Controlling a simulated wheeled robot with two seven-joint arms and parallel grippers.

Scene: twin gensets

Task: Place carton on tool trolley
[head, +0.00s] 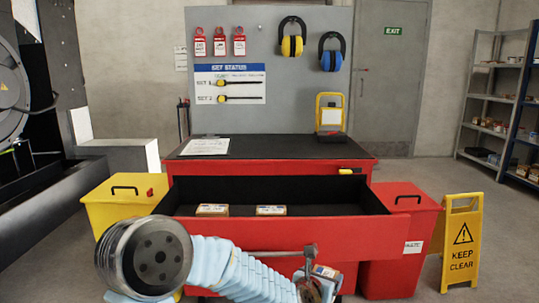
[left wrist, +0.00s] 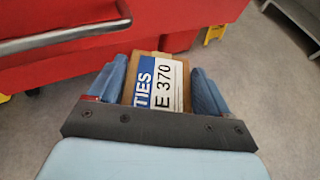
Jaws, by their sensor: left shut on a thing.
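My left gripper (left wrist: 158,72) is shut on a small brown carton (left wrist: 173,88) with a white and blue label, its blue fingers on either side. In the head view the carton (head: 326,271) shows at the bottom, low in front of the trolley's open drawer, partly hidden by my arm. The red tool trolley (head: 270,164) has a black top (head: 262,146). Its drawer (head: 345,237) is pulled open, with two similar cartons (head: 212,209) (head: 270,210) inside. My right gripper is not in view.
A white paper (head: 205,146) lies on the top's left and a yellow work lamp (head: 330,113) stands at its back right; the middle is clear. The drawer handle (left wrist: 60,36) is close to the held carton. Yellow bin (head: 122,208), red bin (head: 405,231) and yellow floor sign (head: 461,243) flank the trolley.

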